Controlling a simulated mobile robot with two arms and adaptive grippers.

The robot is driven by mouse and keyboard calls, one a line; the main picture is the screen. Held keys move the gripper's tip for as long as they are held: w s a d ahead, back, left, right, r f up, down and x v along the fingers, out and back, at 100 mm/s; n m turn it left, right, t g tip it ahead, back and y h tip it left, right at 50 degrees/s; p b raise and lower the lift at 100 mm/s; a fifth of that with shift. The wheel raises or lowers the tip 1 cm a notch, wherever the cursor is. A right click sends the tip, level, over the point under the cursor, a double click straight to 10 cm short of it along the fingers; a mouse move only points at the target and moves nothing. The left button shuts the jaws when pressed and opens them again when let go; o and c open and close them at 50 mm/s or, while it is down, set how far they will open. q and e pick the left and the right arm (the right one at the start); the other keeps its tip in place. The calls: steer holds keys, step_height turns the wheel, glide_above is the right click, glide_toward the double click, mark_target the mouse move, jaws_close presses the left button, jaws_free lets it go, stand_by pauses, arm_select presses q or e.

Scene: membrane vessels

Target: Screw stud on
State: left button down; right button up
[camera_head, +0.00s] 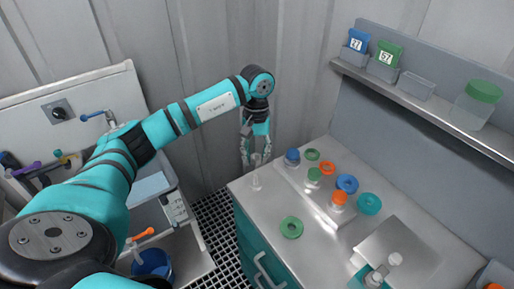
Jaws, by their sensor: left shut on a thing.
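My left gripper (256,162) points down over the back left corner of the steel-topped counter (262,212). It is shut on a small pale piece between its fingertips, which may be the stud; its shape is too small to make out. A short metal post (257,183) stands upright on the counter just below the fingertips. I cannot tell whether the held piece touches the post. My right gripper does not show.
Right of the gripper, a raised steel block carries blue (292,155), green (314,174) and orange (339,198) capped vessels. A shelf (430,105) with bins and a green-lidded jar (478,103) hangs behind.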

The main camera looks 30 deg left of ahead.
mark_target(256, 173)
arm_select(q)
steer(key=shift+a+f, duration=0.1)
steer(key=shift+f, duration=0.25)
steer(key=shift+f+b, duration=0.35)
steer(key=shift+f, duration=0.4)
steer(key=shift+f+b, duration=0.35)
steer(key=shift+f, duration=0.1)
steer(key=shift+f+b, duration=0.5)
steer(key=shift+f, duration=0.75)
steer(key=shift+f+b, duration=1.35)
steer(key=shift+b, duration=0.05)
steer(key=m+b, duration=0.3)
steer(key=m, duration=0.1)
steer(key=shift+w+f+m+b, duration=0.1)
steer(key=shift+m+b, duration=0.2)
steer(key=shift+b, duration=0.1)
steer(key=shift+m+y+b, duration=0.4)
steer(key=shift+m+b, duration=0.3)
steer(key=shift+m, duration=0.5)
steer(key=shift+r+m, duration=0.2)
steer(key=shift+m, duration=0.3)
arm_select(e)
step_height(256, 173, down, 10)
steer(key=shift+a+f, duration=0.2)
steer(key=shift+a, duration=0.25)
